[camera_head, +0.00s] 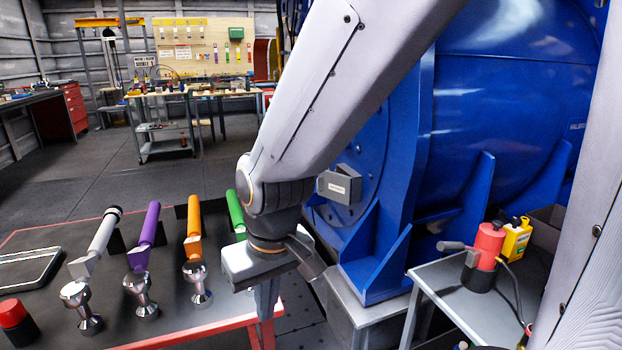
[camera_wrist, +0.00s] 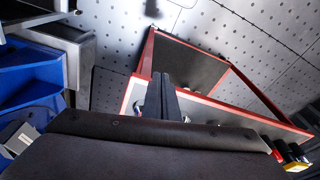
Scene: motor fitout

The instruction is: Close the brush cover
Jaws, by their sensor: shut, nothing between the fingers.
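The big blue motor (camera_head: 490,90) stands on a grey base at the right in the head view. A small grey box with a pale label (camera_head: 340,187) sits on its end face; it may be the brush cover, but I cannot tell whether it is open. A grey box on blue also shows at the lower left of the wrist view (camera_wrist: 18,138). My gripper (camera_head: 266,308) points down by the red-edged table's corner, left of the motor and apart from the box. Its fingers (camera_wrist: 162,88) are shut and empty. My arm hides part of the motor.
The red-edged table (camera_head: 50,240) holds several coloured-handled tools (camera_head: 194,225) and shiny metal pieces. A small grey side table (camera_head: 460,295) at the right bears a red can (camera_head: 488,243) and a yellow container (camera_head: 515,240). Open floor (camera_head: 150,185) lies behind.

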